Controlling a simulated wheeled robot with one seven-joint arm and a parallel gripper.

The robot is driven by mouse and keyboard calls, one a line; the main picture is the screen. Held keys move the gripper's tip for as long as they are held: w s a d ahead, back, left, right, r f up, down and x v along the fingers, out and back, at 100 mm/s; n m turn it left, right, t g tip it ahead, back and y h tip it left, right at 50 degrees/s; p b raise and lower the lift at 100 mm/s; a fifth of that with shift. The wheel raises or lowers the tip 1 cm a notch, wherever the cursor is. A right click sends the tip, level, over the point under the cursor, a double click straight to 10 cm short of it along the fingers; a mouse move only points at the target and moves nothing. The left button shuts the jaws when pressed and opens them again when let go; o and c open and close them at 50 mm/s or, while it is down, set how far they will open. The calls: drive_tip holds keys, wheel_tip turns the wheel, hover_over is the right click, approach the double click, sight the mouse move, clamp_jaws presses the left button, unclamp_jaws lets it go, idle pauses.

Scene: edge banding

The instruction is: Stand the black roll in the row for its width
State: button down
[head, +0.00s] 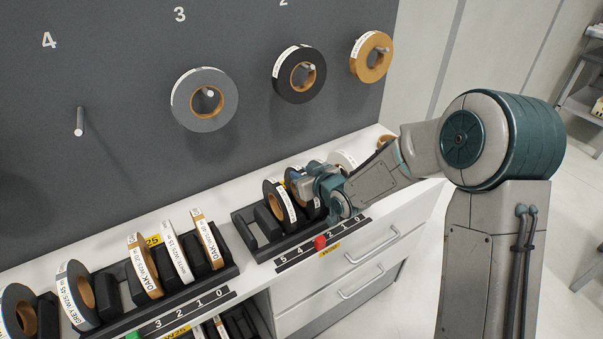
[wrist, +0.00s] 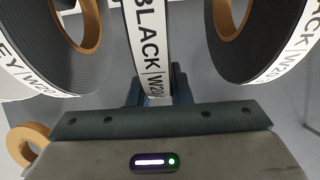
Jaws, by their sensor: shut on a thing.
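My gripper (head: 304,184) is over the right-hand rack (head: 262,252), shut on a black roll. In the wrist view the held black roll (wrist: 151,40) stands upright between my fingers (wrist: 154,92), its white label reading BLACK and W20. A grey roll (wrist: 75,50) marked W20 is to its left and another roll (wrist: 262,45), labelled BLACK, to its right, with gaps visible between. In the head view my gripper and neighbouring rolls partly hide the held roll. I cannot tell whether it touches the rack's bottom.
A dark roll (head: 279,202) stands left of my gripper, with empty slots further left. A red marker (head: 320,242) sits on the number strip. The left rack (head: 222,274) holds several rolls. On the wall hang a grey roll (head: 186,100), black roll (head: 282,78) and wood-coloured roll (head: 358,62); peg 4 (head: 80,121) is bare.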

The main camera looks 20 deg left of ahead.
drive_tip(key=shift+f+b, duration=0.35)
drive_tip(key=shift+b, duration=0.15)
drive_tip(key=c, duration=1.3)
unclamp_jaws()
drive_tip(key=shift+r, duration=0.1)
